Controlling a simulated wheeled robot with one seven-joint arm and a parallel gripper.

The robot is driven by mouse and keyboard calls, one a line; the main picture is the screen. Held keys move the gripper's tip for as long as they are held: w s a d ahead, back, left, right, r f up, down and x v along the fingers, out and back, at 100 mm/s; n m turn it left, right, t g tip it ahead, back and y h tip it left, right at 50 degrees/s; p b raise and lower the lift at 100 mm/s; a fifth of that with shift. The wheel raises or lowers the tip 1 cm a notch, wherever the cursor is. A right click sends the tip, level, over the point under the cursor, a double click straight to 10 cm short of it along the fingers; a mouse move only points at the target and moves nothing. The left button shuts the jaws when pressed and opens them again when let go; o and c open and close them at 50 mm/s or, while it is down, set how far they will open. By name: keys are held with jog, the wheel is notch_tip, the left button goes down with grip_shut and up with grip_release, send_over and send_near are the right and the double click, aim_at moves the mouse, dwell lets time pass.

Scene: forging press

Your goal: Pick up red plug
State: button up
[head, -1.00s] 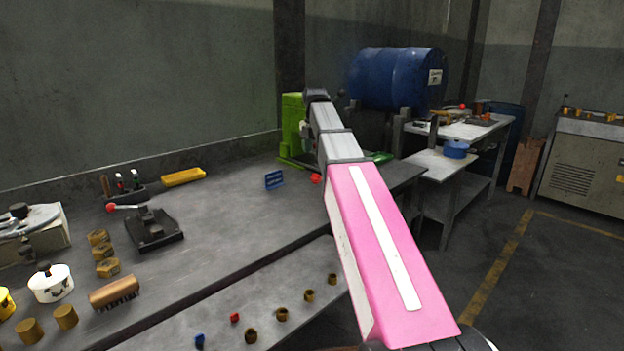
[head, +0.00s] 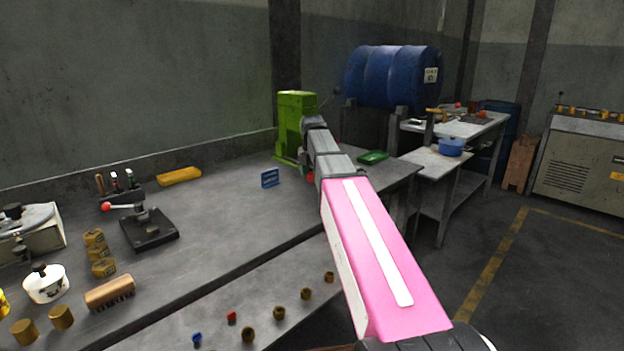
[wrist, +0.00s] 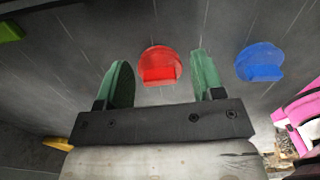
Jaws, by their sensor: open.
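The red plug (wrist: 159,65), a round disc with a raised tab, lies on the grey bench. In the wrist view it shows between the two green fingers of my gripper (wrist: 160,72), which are open and empty. I cannot tell the height gap between fingers and plug. In the head view a bit of the red plug (head: 310,176) shows beside my arm, which hides most of my gripper.
A similar blue plug (wrist: 261,62) lies right of the red one in the wrist view. A yellow tray (head: 179,176) lies along the wall.

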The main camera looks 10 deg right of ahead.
jog(key=shift+c, duration=0.3)
jog(key=c, duration=0.4)
jog(key=shift+r, duration=0.1)
